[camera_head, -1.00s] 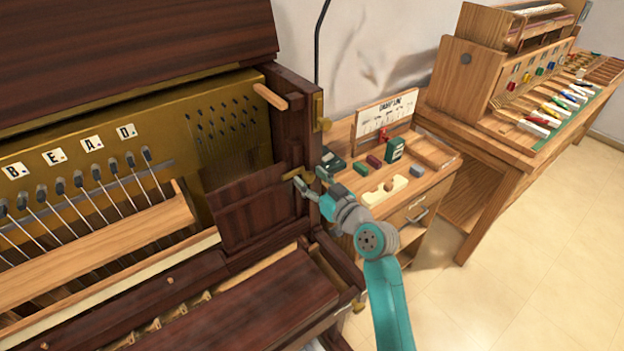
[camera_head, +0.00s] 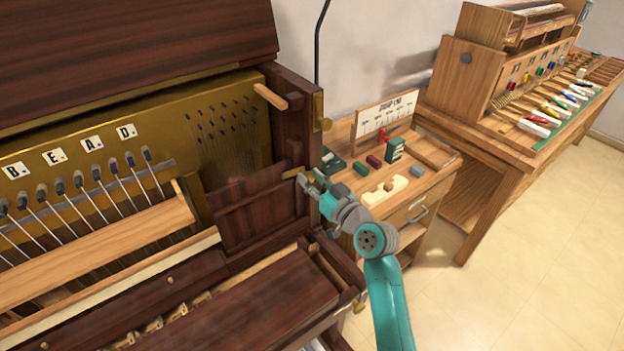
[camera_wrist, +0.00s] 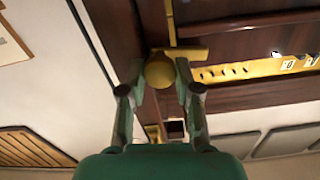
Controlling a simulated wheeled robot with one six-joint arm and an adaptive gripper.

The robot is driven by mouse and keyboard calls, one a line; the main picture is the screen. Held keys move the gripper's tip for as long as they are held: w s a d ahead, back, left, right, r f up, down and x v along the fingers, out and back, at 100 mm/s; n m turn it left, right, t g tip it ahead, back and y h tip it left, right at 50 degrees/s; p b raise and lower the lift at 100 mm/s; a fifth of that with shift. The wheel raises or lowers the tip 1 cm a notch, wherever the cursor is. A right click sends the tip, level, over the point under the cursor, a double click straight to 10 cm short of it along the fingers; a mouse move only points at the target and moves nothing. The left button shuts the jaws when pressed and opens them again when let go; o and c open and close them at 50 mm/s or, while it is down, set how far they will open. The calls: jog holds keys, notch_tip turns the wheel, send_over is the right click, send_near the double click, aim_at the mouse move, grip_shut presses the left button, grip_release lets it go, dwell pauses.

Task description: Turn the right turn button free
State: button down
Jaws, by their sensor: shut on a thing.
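The right turn button (camera_head: 291,173) is a small brass piece at the right end of the dark wooden panel (camera_head: 255,217), by the piano's right cheek. In the wrist view its round brass knob (camera_wrist: 160,71) sits between my fingertips, with a flat brass bar (camera_wrist: 190,53) behind it reaching right. My gripper (camera_head: 306,181) is at the button from the right side, and its two fingers also show in the wrist view (camera_wrist: 160,80). It is shut on the knob. In the head view my fingers hide part of the button.
Right of the piano stands a small bench (camera_head: 428,183) with colored blocks, a green box (camera_head: 394,149) and a chart board (camera_head: 387,115). A larger workbench (camera_head: 487,143) is further right. A wooden peg (camera_head: 270,97) juts out above. The floor at right is clear.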

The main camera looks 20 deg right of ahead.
jog(key=m, duration=0.8)
jog(key=shift+d, duration=0.1)
jog(key=m, duration=0.4)
jog(key=shift+f, duration=0.1)
jog(key=shift+f+m, duration=0.1)
jog(key=shift+m, duration=2)
jog(key=c, duration=0.8)
grip_release()
jog(key=shift+c, duration=0.2)
